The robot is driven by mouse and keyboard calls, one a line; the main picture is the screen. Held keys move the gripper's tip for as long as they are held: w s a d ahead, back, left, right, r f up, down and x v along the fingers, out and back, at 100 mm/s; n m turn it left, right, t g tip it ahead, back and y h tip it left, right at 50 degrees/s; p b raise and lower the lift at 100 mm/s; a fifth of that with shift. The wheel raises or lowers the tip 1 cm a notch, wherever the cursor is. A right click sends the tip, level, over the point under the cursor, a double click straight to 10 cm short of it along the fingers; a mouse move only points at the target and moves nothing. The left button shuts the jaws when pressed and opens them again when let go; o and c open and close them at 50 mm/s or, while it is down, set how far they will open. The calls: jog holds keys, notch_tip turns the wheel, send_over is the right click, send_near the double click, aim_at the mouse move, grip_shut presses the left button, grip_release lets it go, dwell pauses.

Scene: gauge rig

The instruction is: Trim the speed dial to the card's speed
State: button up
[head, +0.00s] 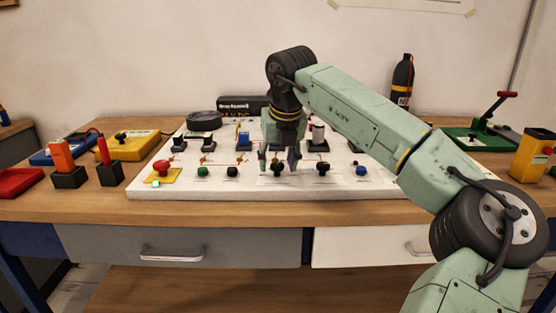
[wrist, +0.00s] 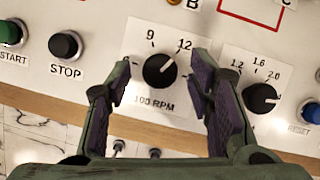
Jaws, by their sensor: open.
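The speed dial is a round black knob (wrist: 159,70) on a white plate marked 9, 12 and 100 RPM. Its pale pointer line aims up and right, near the 12. In the head view the knob (head: 277,169) sits in the front row of the white panel. My gripper (head: 278,160) points down over it. In the wrist view the open fingers (wrist: 161,72) stand on either side of the knob, with visible gaps and no clear contact. I cannot make out a card showing a speed.
A second black dial (wrist: 260,97), marked 1.2 to 2.0, is close on the right. A black STOP button (wrist: 65,46) and green START button (wrist: 10,32) are on the left. A blue RESET button (wrist: 311,112) lies further right. A red mushroom button (head: 161,167) stands at the panel's left.

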jog(key=v, duration=1.2)
